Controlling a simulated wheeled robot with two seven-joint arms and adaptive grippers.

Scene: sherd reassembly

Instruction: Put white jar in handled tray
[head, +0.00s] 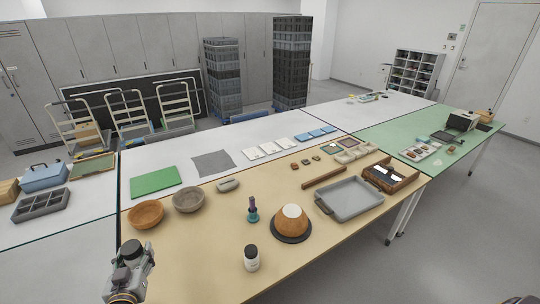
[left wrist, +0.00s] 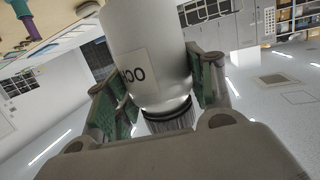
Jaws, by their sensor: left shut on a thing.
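My left gripper (head: 133,262) is at the lower left of the head view, by the table's near left corner. In the left wrist view it is shut on a white jar (left wrist: 150,55) with a dark ribbed lid and a pale label; the green finger pads lie on either side. In the head view only a dark round top shows at the gripper, and the held jar's body is hard to make out. The grey handled tray (head: 350,199) lies empty on the right part of the wooden table.
Another white, black-lidded jar (head: 251,260) stands near the front edge. Between gripper and tray are a purple-and-teal tool (head: 252,211) and an orange-brown vessel (head: 291,224) on a dark round base. Two bowls (head: 146,214) (head: 188,200) stand behind the gripper. A wooden box (head: 391,177) adjoins the tray.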

